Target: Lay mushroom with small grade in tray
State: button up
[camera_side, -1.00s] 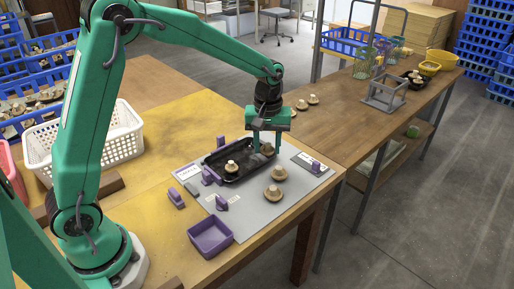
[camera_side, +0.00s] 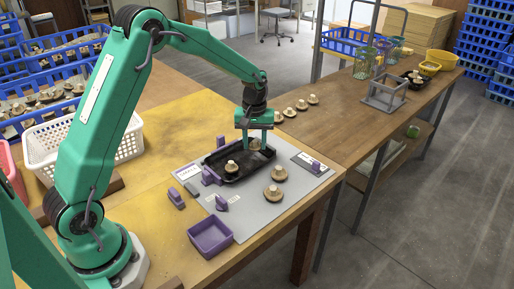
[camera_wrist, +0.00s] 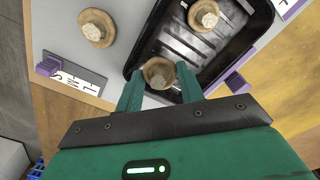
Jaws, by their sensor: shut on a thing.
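My gripper (camera_side: 255,146) is shut on a brown mushroom (camera_wrist: 158,72) and holds it at the far right end of the black tray (camera_wrist: 129,62). The held mushroom also shows between the fingers in the side view. I cannot tell whether it touches the tray. Another mushroom (camera_side: 231,167) sits inside the tray, and it shows at the top of the wrist view (camera_wrist: 204,15). Two loose mushrooms, one (camera_side: 279,174) and a larger one (camera_side: 272,194), lie on the grey mat (camera_side: 255,215) outside the tray.
Purple blocks (camera_side: 176,198) stand around the mat, and a purple bin (camera_side: 210,236) sits at its front. A labelled purple marker (camera_side: 315,166) is at the right. Several mushrooms (camera_side: 301,105) line the adjoining wooden table. A white basket (camera_side: 82,142) stands left.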

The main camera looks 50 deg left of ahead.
aim_at(253, 159)
jog(key=shift+w+a+f, duration=0.2)
jog(key=shift+a+f, duration=0.1)
jog(key=shift+a, duration=0.2)
jog(key=shift+w+a+f, duration=0.2)
jog(key=shift+a+f, duration=0.1)
jog(key=shift+a, duration=0.2)
jog(key=shift+f, duration=2)
jog(key=shift+f, duration=0.15)
jog(key=o, duration=0.7)
notch_tip(253, 159, up, 12)
jog(key=shift+f, duration=0.1)
jog(key=shift+r, duration=0.3)
jog(key=shift+s, duration=0.1)
